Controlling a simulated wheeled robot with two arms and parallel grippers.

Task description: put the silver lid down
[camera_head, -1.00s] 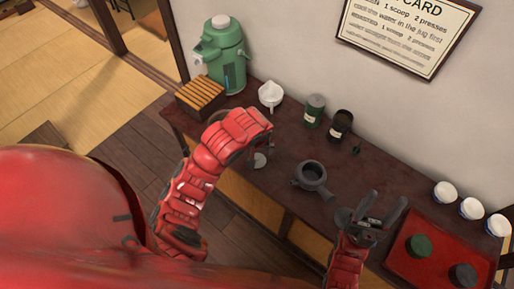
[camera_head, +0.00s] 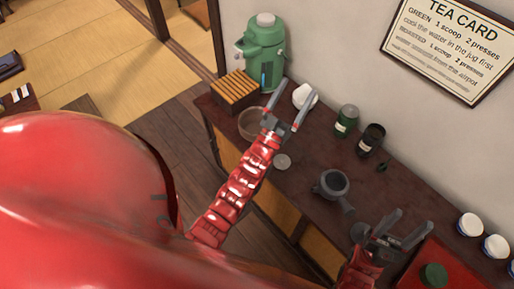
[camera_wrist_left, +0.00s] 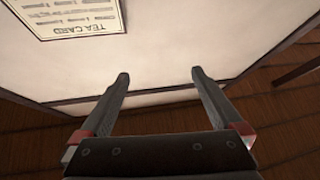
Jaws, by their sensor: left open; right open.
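A small flat silver-grey disc, which looks like the silver lid (camera_head: 282,162), lies on the dark counter (camera_head: 300,190) in the head view. My left gripper (camera_head: 293,97) is open and empty, beyond the disc towards the wall and apart from it. Its fingers overlap the white jug (camera_head: 304,96) in the picture; I cannot tell whether they touch. The left wrist view shows nothing between the fingers (camera_wrist_left: 158,75). My right gripper (camera_head: 411,222) is open near the counter's front, right of the dark teapot (camera_head: 334,184). A dark canister (camera_head: 371,140) stands near the wall, its top dark.
A green dispenser (camera_head: 263,50) and slatted box (camera_head: 237,90) stand at the counter's left end, beside a brownish bowl (camera_head: 250,124). A green canister (camera_head: 346,121) is near the wall. White cups (camera_head: 470,224) and a red tray (camera_head: 445,257) are at right. A grey round object (camera_head: 358,232) is beside my right gripper.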

